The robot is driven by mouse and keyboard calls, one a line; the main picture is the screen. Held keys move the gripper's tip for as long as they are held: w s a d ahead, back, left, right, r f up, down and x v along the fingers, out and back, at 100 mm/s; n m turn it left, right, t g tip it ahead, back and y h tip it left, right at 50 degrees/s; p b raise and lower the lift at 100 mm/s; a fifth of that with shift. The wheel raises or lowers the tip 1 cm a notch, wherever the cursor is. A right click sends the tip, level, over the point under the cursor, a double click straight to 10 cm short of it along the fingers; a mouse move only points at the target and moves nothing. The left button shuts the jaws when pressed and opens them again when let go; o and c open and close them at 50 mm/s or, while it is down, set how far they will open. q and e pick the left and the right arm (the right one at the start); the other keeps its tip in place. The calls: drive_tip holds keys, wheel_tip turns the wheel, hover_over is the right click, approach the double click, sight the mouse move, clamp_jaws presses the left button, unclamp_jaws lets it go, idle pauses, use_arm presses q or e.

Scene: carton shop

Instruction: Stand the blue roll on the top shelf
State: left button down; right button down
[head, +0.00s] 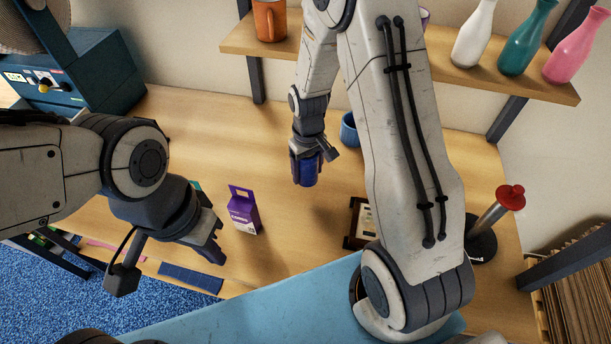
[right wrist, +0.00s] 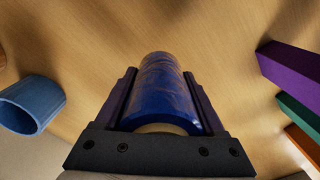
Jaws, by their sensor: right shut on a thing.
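The blue roll (head: 305,171) is in my right gripper (head: 306,160), over the back middle of the wooden table. In the right wrist view the roll (right wrist: 165,88) lies lengthwise between the two dark fingers, its near end and pale core facing the palm. I cannot tell if its far end touches the table. A wooden shelf (head: 440,71) runs along the wall above and behind the roll. My left gripper (head: 212,250) is low over the table's front edge, away from the roll; the gap between its fingers is unclear.
The shelf holds an orange mug (head: 269,20) at left and white, teal and pink bottles (head: 526,52) at right. A blue cup (head: 349,130) stands near the roll. A purple carton (head: 243,211) and a red-topped stand (head: 483,238) are also on the table.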

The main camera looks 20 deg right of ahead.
sight(305, 180)
drive_tip(key=shift+w+a+f, duration=0.15)
drive_tip(key=shift+w+a, duration=0.05)
drive_tip(key=shift+w, duration=0.05)
drive_tip(key=shift+f+p, duration=0.5)
drive_tip(key=shift+f, duration=1.55)
drive_tip(key=shift+f, duration=0.1)
drive_tip(key=shift+f, duration=0.1)
unclamp_jaws()
